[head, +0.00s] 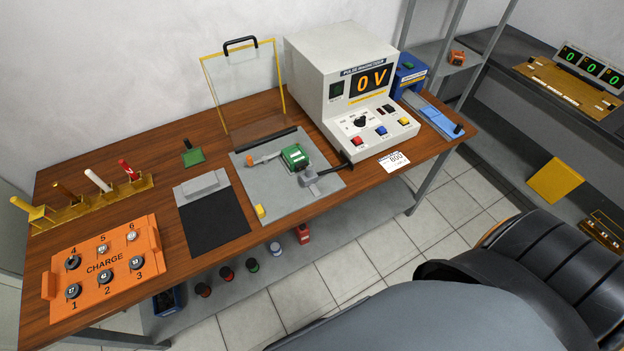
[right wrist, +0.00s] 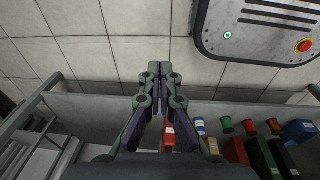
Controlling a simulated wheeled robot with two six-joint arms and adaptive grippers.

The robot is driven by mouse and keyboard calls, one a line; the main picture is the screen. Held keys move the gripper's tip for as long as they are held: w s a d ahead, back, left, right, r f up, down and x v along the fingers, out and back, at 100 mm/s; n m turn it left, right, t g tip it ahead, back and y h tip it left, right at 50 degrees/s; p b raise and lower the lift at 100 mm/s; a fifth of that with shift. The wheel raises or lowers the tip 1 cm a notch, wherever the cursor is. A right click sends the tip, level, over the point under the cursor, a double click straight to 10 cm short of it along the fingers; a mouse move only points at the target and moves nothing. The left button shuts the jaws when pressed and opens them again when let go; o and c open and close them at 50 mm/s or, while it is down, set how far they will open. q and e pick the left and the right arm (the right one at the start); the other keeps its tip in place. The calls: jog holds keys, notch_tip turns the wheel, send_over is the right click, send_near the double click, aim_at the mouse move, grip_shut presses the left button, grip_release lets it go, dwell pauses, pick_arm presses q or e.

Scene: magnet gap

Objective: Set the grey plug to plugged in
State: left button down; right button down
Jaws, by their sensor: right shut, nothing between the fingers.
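A grey plug-like piece (head: 311,181) lies at the right side of the grey plate (head: 262,198) on the wooden bench in the head view. A dark lead or bar runs from it toward the white pulse magnetizer (head: 345,85), whose display reads 0 V. I cannot tell whether it is seated in a socket. A green block (head: 294,157) sits just behind it on the plate. My right gripper (right wrist: 160,70) is shut and empty in the right wrist view, over the tiled floor and away from the bench top. My left gripper is not in view.
A clear upright shield (head: 243,92) stands behind the plate.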

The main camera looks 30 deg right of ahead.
jog(key=w+d+r+n+t+h+b, duration=0.1)
jog(key=w+d+r+n+t+b, duration=0.25)
jog(key=w+d, duration=0.7)
jog(key=w+d+r+n+t+y+b, duration=0.1)
jog(key=w+d+r+n+t+b, duration=0.1)
jog(key=w+d+r+n+t, duration=0.35)
jog(key=w+d+r+n+t+b, duration=0.2)
jog(key=w+r, duration=0.5)
jog(key=w, duration=0.2)
jog(key=w+a+r+n+t+y+b, duration=0.1)
jog(key=w+a+r+n+y+b, duration=0.1)
jog(key=a+r+n+y, duration=0.4)
jog(key=w+a+r+n+y+b, duration=0.1)
jog(key=w+a+r+n+y, duration=0.2)
jog(key=r, duration=1.1)
jog(key=a+n+y, duration=0.3)
jog(key=a+n, duration=0.2)
jog(key=shift+w+a+t+b, duration=0.3)
jog(key=shift+w+t+b, duration=0.1)
